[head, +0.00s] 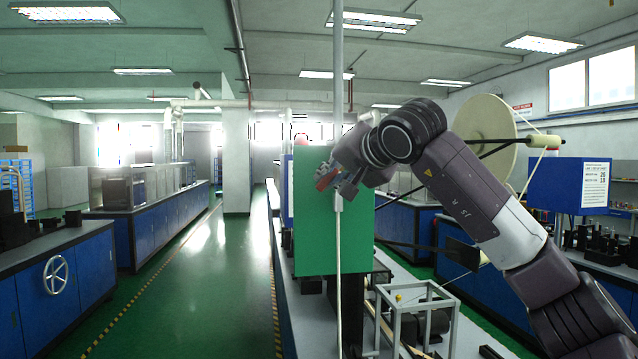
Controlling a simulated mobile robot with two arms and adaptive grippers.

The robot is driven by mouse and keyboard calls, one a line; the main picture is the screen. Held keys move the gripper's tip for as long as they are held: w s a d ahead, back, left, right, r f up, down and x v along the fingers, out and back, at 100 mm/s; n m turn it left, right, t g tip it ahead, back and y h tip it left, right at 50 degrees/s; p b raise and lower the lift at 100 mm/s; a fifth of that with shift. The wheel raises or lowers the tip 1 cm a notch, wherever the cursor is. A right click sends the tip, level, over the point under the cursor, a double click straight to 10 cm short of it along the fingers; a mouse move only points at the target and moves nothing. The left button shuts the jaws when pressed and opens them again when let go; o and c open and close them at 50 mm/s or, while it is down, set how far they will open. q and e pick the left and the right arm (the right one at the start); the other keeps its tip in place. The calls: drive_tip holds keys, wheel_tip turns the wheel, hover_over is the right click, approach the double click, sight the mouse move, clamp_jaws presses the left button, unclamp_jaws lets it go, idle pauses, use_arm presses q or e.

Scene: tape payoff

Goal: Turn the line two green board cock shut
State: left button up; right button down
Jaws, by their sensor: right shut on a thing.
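The green board (312,245) stands upright near the middle of the head view. A thin pipe (338,80) comes down from above in front of its right part, and a pale pipe (339,255) runs down below. Between them is the cock with a red handle (326,181), of which only a small slanted part shows. My right gripper (336,182) reaches in from the right and is shut on the red handle. Its fingers and wrist hide most of the cock, so I cannot tell the handle's exact angle. My left gripper is not in view.
A bench (305,312) runs below the board, with a grey open frame (419,305) close in front. A large cream reel (486,132) stands behind my right arm. Blue cabinets (70,275) line the left, with a handwheel (55,274). The green aisle floor (190,300) is clear.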

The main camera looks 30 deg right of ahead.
drive_tip(key=shift+w+a+r+m+t+y, duration=0.1)
drive_tip(key=shift+a+r+m+t+y, duration=0.1)
drive_tip(key=shift+a+m+t+y, duration=0.3)
drive_tip(key=shift+d+r+m+b, duration=0.1)
drive_tip(key=shift+r+m+b, duration=0.05)
drive_tip(key=shift+m+b, duration=0.3)
drive_tip(key=m, duration=0.1)
drive_tip(key=r+m+t+b, duration=0.1)
drive_tip(key=m+y, duration=0.1)
drive_tip(key=shift+w+a+r+m+b, duration=0.15)
drive_tip(key=shift+a+r+m+b, duration=0.1)
drive_tip(key=shift+a+b, duration=0.15)
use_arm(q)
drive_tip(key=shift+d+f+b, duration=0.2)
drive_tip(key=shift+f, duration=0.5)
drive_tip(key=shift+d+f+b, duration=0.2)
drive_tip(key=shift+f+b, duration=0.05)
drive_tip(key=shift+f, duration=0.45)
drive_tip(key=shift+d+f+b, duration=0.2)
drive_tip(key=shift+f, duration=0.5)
use_arm(e)
drive_tip(key=shift+r+m+t, duration=0.65)
drive_tip(key=shift+m+t, duration=0.05)
drive_tip(key=shift+m, duration=0.5)
drive_tip(key=c, duration=1.9)
unclamp_jaws()
drive_tip(key=shift+r, duration=0.1)
drive_tip(key=shift+c, duration=0.2)
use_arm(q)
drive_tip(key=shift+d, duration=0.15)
